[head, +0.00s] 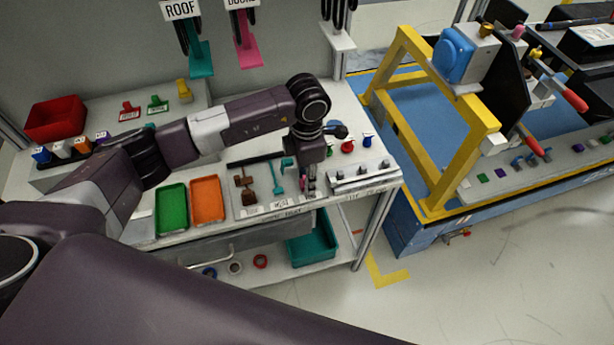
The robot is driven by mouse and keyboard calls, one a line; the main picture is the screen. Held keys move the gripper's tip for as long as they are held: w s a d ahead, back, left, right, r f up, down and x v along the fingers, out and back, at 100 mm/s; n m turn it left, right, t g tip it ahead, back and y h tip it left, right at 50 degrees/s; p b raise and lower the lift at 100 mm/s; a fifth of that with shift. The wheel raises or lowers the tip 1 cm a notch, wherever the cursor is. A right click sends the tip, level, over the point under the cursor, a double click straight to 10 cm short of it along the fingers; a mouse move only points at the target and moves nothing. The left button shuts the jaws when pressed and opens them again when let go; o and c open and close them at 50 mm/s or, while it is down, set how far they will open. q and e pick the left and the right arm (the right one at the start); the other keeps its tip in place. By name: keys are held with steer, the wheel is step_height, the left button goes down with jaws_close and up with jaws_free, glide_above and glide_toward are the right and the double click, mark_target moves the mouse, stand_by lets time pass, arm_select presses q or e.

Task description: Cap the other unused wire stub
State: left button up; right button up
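My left gripper (309,187) points down over the right part of the white workbench, just above a panel with small tools. Its fingers are small and dark here, and I cannot tell whether they are open or hold anything. A small red piece (347,147) and a small blue piece (367,141) stand right of the gripper; they may be caps. I cannot make out a wire stub at this size. The dashboard module (491,85) may be the black panel on the yellow frame (450,146) at the right. My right gripper is not in view.
A green tray (172,210) and an orange tray (207,201) lie left of the gripper. A red bin (55,118) stands at the far left. A teal bin (311,240) sits on the lower shelf. Open floor (460,285) lies right of the bench.

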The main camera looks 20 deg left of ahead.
arm_select(q)
steer(key=shift+o, duration=0.6)
step_height(320, 180, up, 12)
stand_by(0.5)
